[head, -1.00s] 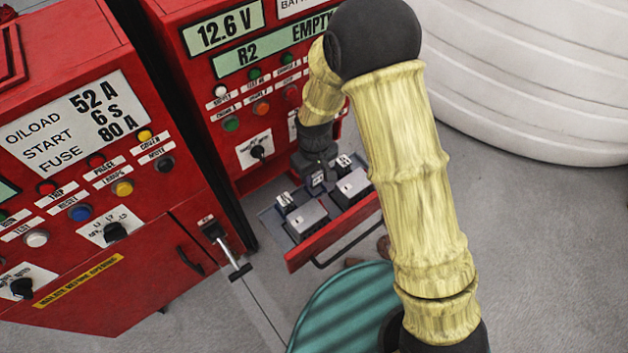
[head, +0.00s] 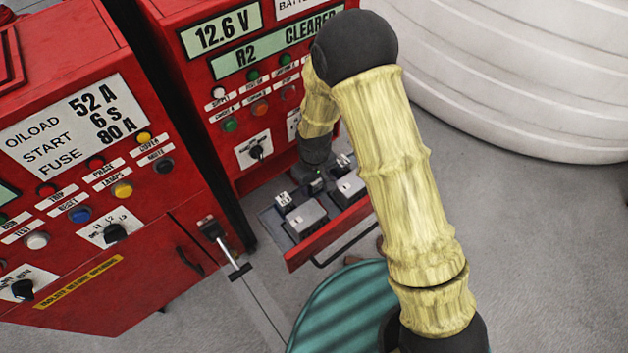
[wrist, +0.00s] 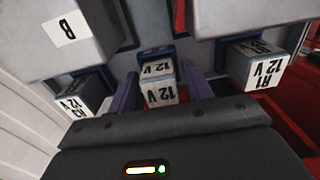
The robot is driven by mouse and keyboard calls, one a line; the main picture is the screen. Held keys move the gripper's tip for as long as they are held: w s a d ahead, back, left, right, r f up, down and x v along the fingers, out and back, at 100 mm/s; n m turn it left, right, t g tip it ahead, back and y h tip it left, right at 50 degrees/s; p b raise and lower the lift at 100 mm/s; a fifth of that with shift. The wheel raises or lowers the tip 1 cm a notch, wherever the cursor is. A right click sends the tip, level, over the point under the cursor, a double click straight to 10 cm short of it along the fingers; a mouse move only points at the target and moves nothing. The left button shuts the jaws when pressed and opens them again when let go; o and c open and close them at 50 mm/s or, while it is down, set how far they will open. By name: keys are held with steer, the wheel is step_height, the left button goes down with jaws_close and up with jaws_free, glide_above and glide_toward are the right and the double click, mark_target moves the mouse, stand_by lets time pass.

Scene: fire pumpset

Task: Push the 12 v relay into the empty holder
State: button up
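The 12 V relay (wrist: 162,95) is a small grey block with white "12 V" labels, in the middle of the wrist view. It sits at a blue-edged holder between two larger grey blocks; how deep it sits is hard to see. In the head view my gripper (head: 317,185) points down into the open drawer, and the relay is hidden there. The panel display (head: 277,48) reads "R2 CLEARED", its right end covered by my arm.
Labelled 12 V relays stand left (wrist: 80,97) and right (wrist: 258,66) of my gripper, close by. Large grey blocks (head: 305,218) fill the red drawer (head: 330,240). Another red cabinet (head: 150,265) with a lever stands left. A teal round object (head: 345,310) is in front.

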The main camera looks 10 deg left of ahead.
steer(key=shift+r, duration=0.1)
step_height(320, 180, up, 12)
steer(key=b, duration=0.2)
stand_by(0.6)
stand_by(0.7)
steer(key=s+d+r+m+t, duration=0.1)
steer(key=s+d+r+m, duration=0.1)
steer(key=d, duration=0.6)
steer(key=s+d+r+m, duration=0.2)
steer(key=d+r+m, duration=0.1)
steer(key=d, duration=0.6)
steer(key=s+d+r+m+t, duration=0.1)
steer(key=s+d+r+m, duration=0.1)
steer(key=d+m, duration=0.3)
steer(key=s+d, duration=0.1)
steer(key=d, duration=0.2)
steer(key=shift+d+r+t, duration=0.3)
steer(key=shift+r, duration=0.1)
